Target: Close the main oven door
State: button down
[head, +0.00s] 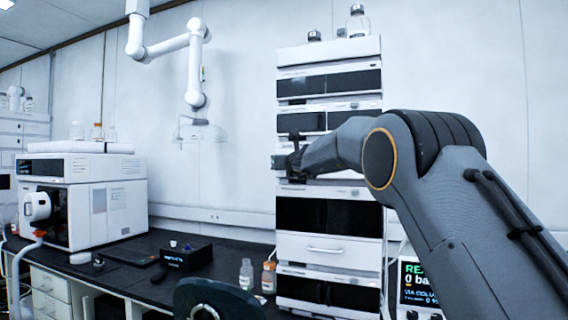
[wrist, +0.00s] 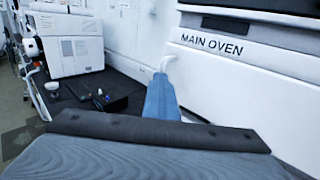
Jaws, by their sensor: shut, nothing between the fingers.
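The main oven is part of the tall white instrument stack (head: 330,220) right of centre in the head view. In the wrist view its white front (wrist: 250,85) fills the right side, with the label "MAIN OVEN" (wrist: 212,45) near the top and a seam below. My gripper (head: 280,161) is at the stack's front at mid height, and my arm hides much of the oven there. In the wrist view my gripper (wrist: 161,82) is a shut blue finger pair beside the white front, holding nothing. I cannot tell the door's angle or whether the fingers touch it.
A white instrument (head: 95,200) stands on the dark bench (head: 130,275) at left. A small black box (head: 186,257) and two bottles (head: 257,275) stand on the bench. A chair back (head: 215,298) is in front. A display (head: 418,282) sits right of the stack.

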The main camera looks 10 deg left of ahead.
jog(key=shift+w+r, duration=0.1)
jog(key=shift+r, duration=0.35)
dwell(0.3)
jog(key=a+b+v, duration=0.1)
jog(key=b+v, duration=0.8)
jog(key=v, duration=0.5)
jog(key=shift+s+a+f, duration=0.15)
jog(key=shift+s+f, duration=0.15)
jog(key=shift+f, duration=0.1)
